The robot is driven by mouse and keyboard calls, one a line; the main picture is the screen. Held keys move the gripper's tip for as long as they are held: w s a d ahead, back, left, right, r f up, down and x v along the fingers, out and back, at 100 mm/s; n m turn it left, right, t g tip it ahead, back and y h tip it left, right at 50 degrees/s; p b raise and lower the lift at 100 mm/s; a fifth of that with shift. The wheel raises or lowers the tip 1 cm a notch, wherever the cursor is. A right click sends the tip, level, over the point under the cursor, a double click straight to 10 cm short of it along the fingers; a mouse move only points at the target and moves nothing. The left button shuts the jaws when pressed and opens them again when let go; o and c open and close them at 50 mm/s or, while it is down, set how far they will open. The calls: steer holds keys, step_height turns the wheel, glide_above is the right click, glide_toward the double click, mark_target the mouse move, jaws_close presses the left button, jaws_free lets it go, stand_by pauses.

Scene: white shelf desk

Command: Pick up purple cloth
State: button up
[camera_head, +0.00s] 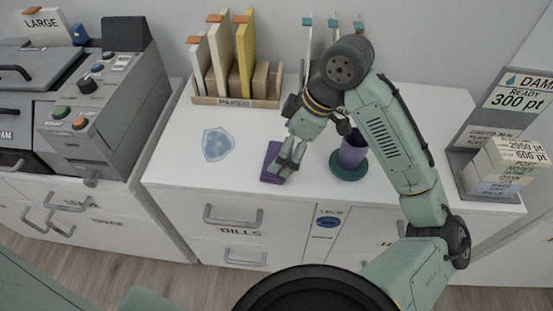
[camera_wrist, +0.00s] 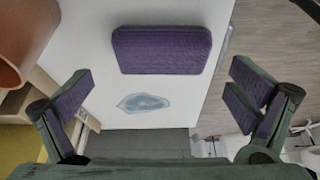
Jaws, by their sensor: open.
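The purple cloth (camera_head: 271,163) is a small folded, rounded rectangle on the white desk top, near its front edge. In the head view my gripper (camera_head: 284,170) is over it and hides part of it. In the wrist view the whole ribbed cloth (camera_wrist: 162,50) lies at the top centre, beyond the fingertips. My gripper (camera_wrist: 160,93) is open there, with its purple-padded fingers spread wide to either side and nothing between them. The head view does not show clearly how high the fingers are above the cloth.
A purple cup (camera_head: 354,152) stands on a teal saucer (camera_head: 349,167) just right of my gripper. A translucent blue patch (camera_head: 217,144) lies left of the cloth. A wooden paper rack (camera_head: 235,101) stands behind. Stacked boxes (camera_head: 503,164) are far right. A grey machine (camera_head: 100,115) stands left.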

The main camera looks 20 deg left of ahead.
steer(key=x, duration=0.4)
steer(key=shift+s+d+f, duration=0.1)
steer(key=shift+d+f, duration=0.1)
steer(key=shift+f, duration=0.1)
steer(key=c, duration=0.9)
